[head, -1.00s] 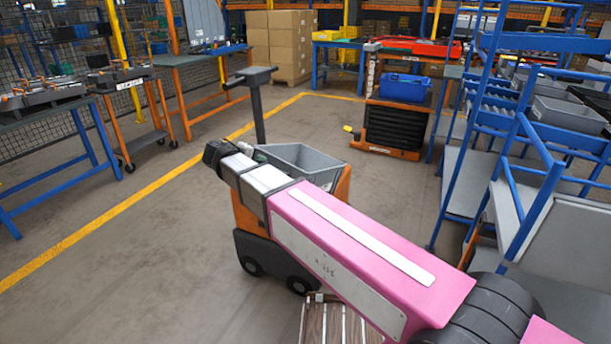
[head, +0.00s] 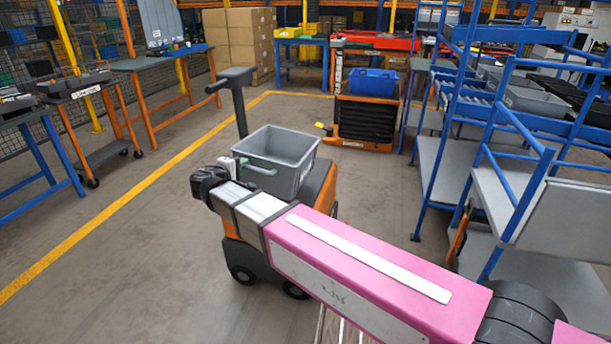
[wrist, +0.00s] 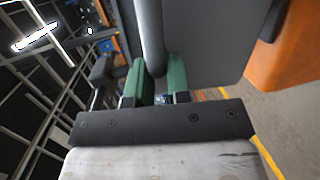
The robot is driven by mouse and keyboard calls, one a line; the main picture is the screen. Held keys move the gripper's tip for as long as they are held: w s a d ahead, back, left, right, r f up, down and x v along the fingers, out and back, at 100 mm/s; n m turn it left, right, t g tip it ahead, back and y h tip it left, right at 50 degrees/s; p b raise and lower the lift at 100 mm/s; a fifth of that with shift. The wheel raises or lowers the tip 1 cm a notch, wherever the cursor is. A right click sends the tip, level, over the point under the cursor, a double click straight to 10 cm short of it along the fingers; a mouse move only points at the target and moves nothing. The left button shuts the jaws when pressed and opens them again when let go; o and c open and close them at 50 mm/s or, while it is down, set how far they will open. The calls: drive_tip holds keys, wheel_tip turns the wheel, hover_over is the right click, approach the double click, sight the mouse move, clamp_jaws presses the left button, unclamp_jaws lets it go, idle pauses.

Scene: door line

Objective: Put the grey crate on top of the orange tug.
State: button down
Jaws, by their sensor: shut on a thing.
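The grey crate (head: 290,180) is an open, empty bin above the body of the orange tug (head: 320,185). The tug has dark wheels, a dark base and a tall dark handle post (head: 240,110) just behind the crate. My gripper (head: 237,165) is at the crate's left side. In the wrist view its green fingers (wrist: 160,82) are shut on a grey bar of the crate (wrist: 205,40), and the tug's orange side (wrist: 285,55) shows at right. My pink arm hides part of the tug, and I cannot tell whether the crate touches its top.
Blue racks (head: 470,130) with grey bins stand close at right. Work tables (head: 165,62) line the left. A dark cart with a blue bin (head: 373,83) and stacked cartons (head: 238,42) stand behind. Floor between the tug and the left tables is clear.

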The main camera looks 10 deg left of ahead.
drive_tip(key=w+f, duration=0.2)
drive_tip(key=w, duration=0.1)
drive_tip(key=w+d+f, duration=0.1)
drive_tip(key=w+f, duration=0.1)
drive_tip(key=w, duration=0.2)
drive_tip(key=w+d+f, duration=0.1)
drive_tip(key=w+f, duration=0.2)
drive_tip(key=w, duration=0.1)
drive_tip(key=shift+w+d, duration=0.25)
drive_tip(key=shift+f, duration=2.05)
drive_tip(key=c, duration=1.1)
unclamp_jaws()
drive_tip(key=v, duration=1.2)
drive_tip(key=shift+f, duration=0.1)
